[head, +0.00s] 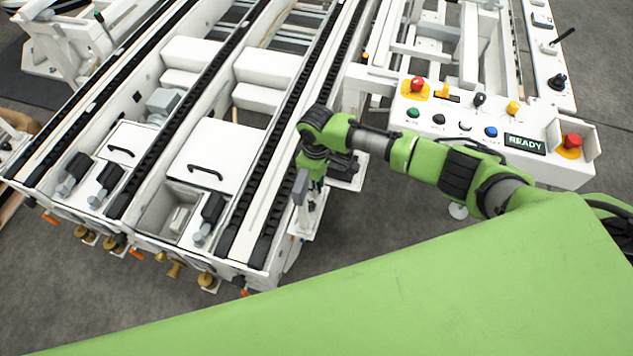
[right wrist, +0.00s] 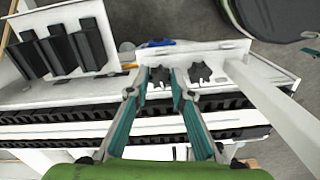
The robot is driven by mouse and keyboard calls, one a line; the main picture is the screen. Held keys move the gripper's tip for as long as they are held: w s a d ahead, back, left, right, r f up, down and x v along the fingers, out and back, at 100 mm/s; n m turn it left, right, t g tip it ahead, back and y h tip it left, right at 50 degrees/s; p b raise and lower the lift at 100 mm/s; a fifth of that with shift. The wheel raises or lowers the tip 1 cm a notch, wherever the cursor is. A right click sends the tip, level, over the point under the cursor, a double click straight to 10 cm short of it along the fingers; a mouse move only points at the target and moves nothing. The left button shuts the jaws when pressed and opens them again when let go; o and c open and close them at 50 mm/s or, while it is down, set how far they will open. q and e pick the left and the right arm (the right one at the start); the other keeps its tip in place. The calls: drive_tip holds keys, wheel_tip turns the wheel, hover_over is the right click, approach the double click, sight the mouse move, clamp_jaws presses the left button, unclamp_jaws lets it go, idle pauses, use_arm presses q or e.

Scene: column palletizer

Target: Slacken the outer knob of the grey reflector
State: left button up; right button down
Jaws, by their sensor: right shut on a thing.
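Two black star-shaped knobs sit side by side on a white bracket (right wrist: 238,70) in the right wrist view. My right gripper (right wrist: 160,72) has its fingertips on either side of the left knob (right wrist: 159,77) and is shut on it. The other knob (right wrist: 201,73) stands just right of the fingers, free. In the head view my right gripper (head: 310,180) reaches down at the right side of the conveyor frame; its fingertips and the knobs are hard to make out there. A small grey block (head: 300,187) shows beside it; I cannot tell whether it is the reflector. My left gripper is out of view.
Conveyor rails with black chains (head: 285,125) run close on the left. A slanted white bar (right wrist: 275,105) lies right of the fingers. Grey floor is open in front.

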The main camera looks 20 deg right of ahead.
drive_tip(key=n+p, duration=0.1)
drive_tip(key=n, duration=0.2)
drive_tip(key=shift+r, duration=0.1)
drive_tip(key=n, duration=0.3)
drive_tip(key=shift+n+p, duration=0.3)
drive_tip(key=n, duration=0.3)
drive_tip(key=shift+n, duration=2.2)
drive_tip(key=c, duration=2)
unclamp_jaws()
drive_tip(key=shift+c, duration=0.2)
drive_tip(key=shift+w, duration=0.1)
